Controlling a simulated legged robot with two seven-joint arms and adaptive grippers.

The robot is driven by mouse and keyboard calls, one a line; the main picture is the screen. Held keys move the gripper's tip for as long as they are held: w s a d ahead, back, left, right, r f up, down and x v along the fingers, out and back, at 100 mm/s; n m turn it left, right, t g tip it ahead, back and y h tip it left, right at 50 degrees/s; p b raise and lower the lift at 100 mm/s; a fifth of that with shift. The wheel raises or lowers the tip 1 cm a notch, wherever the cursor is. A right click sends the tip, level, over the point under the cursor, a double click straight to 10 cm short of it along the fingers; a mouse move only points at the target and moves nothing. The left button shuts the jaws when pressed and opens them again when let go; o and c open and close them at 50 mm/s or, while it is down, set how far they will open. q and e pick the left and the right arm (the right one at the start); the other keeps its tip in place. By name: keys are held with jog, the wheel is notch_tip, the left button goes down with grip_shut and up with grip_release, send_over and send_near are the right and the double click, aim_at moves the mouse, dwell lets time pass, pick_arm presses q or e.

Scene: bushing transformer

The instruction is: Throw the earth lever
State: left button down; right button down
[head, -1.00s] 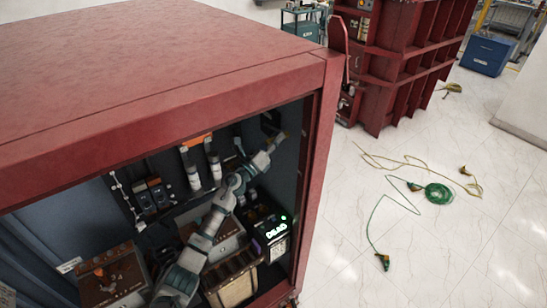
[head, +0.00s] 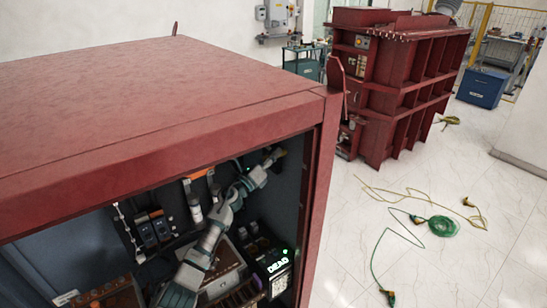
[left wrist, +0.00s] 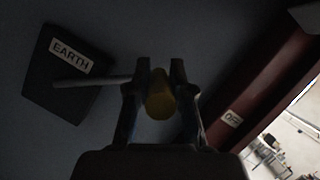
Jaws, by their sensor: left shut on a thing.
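The earth lever shows in the left wrist view as a pale rod (left wrist: 95,82) with a yellow knob (left wrist: 160,100) at its end. The rod comes out of a dark plate marked EARTH (left wrist: 62,85) and points right in that picture. My left gripper (left wrist: 160,88) is shut on the yellow knob, one finger on each side. In the head view my left gripper (head: 273,158) is inside the red cabinet (head: 180,85), high near its right post. The knob is small and partly hidden there. My right gripper is in neither view.
A black box reading DEAD (head: 278,266) stands below the arm in the cabinet. The cabinet's red roof edge and right post (head: 318,190) border the opening. Green cable (head: 443,226) lies on the floor, with a red transformer (head: 395,85) behind.

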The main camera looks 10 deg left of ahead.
pick_arm(q)
jog(key=shift+a, duration=0.1)
jog(key=c, duration=1.1)
grip_release()
jog(key=shift+w, duration=0.1)
jog(key=shift+o, duration=0.4)
jog(key=shift+w+f, duration=0.1)
jog(key=v, duration=1.2)
jog(key=shift+w+f, duration=0.1)
jog(key=shift+f, duration=0.1)
